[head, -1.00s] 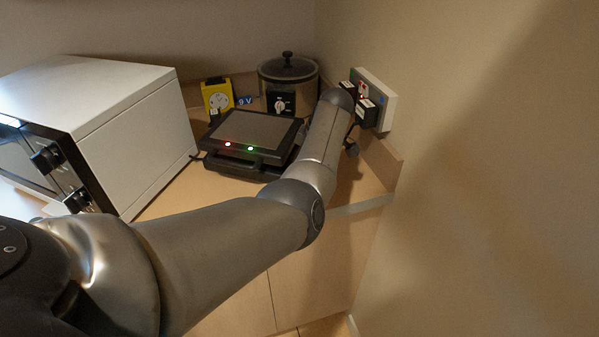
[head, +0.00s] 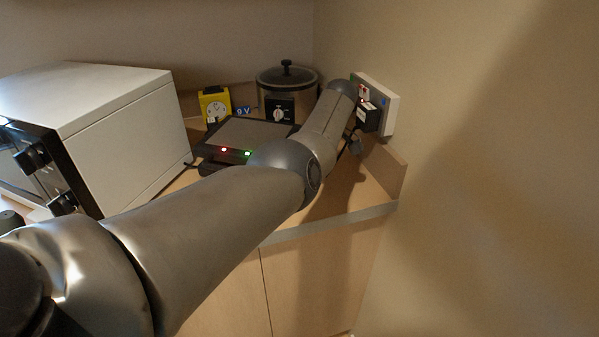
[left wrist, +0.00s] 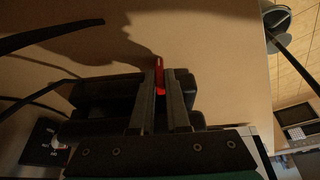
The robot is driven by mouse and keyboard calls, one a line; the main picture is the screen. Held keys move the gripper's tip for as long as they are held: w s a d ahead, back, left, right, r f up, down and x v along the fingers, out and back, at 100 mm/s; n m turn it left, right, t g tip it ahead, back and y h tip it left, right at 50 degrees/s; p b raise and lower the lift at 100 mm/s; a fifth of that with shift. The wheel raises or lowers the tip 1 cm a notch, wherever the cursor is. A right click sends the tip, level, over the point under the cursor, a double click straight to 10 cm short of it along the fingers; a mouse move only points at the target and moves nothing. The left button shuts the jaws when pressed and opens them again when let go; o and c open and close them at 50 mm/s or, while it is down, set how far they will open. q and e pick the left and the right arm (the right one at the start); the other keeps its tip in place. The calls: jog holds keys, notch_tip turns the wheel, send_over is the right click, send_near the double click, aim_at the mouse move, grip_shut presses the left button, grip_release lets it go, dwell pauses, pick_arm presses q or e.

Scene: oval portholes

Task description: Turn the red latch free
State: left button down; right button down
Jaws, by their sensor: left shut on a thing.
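The red latch (left wrist: 159,76) is a thin red bar in the left wrist view, standing between the two fingers of my left gripper (left wrist: 160,98), which is shut on it. Dark block-like bodies (left wrist: 95,90) sit just behind and beside the fingers. In the head view my left arm reaches to the white wall panel (head: 387,105) at the right, where a black plug-like block (head: 368,116) and a small red-and-white part (head: 364,93) show. My fingers are not clearly visible there. My right gripper is in neither view.
A black grill (head: 240,133) with red and green lights stands partly behind my arm. A pot (head: 287,105), a yellow clock-like device (head: 215,106) and a white oven (head: 125,130) stand around it. Walls close off the back and right. Dark cables (left wrist: 50,36) cross the wrist view.

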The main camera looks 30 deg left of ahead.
pick_arm(q)
jog(key=shift+s+a+f, duration=0.1)
jog(key=shift+s+f, duration=0.05)
jog(key=c, duration=1.2)
grip_release()
jog(key=p+v, duration=0.2)
jog(key=v, duration=1.3)
